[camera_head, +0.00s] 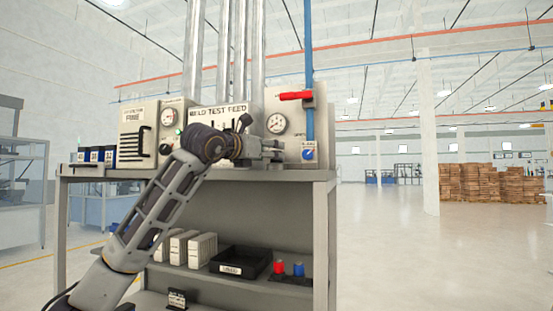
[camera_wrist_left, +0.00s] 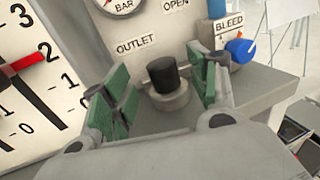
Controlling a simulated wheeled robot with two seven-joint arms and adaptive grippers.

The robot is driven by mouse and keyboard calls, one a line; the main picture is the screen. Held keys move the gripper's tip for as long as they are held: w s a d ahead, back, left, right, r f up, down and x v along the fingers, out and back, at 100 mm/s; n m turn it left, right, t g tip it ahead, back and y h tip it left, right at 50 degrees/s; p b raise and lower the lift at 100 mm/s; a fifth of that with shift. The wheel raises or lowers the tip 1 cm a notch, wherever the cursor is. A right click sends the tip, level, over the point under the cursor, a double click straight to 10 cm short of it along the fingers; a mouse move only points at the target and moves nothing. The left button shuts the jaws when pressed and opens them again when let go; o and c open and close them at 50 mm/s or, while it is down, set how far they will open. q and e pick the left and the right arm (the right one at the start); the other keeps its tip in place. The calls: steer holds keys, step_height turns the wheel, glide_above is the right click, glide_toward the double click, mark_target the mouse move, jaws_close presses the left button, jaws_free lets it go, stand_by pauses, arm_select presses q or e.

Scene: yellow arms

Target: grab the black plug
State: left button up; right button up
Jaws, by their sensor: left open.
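The black plug (camera_wrist_left: 163,73) stands upright in a round grey fitting (camera_wrist_left: 169,97) below the OUTLET label, in the left wrist view. My left gripper (camera_wrist_left: 161,88) is open, with one green-padded finger on each side of the plug. Gaps show between the pads and the plug, and the plug looks free of both. In the head view my left gripper (camera_head: 268,152) is at the bench top in front of the panel, and I cannot make out the plug there. My right gripper is in neither view.
A blue knob (camera_wrist_left: 239,50) by the BLEED label is close to the right finger. A large dial (camera_wrist_left: 30,75) is at the left. The bench (camera_head: 322,210) has a lower shelf with a black tray (camera_head: 240,262) and red and blue parts. Open floor lies at the right.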

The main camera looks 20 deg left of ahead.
arm_select(q)
steer(key=shift+w, duration=0.1)
steer(key=shift+p+x, duration=1)
steer(key=shift+x, duration=0.25)
steer(key=shift+p+x, duration=0.55)
steer(key=shift+x, duration=0.7)
steer(key=shift+d, duration=0.1)
steer(key=shift+c, duration=0.2)
steer(key=c, duration=1.1)
steer(key=shift+r, duration=0.15)
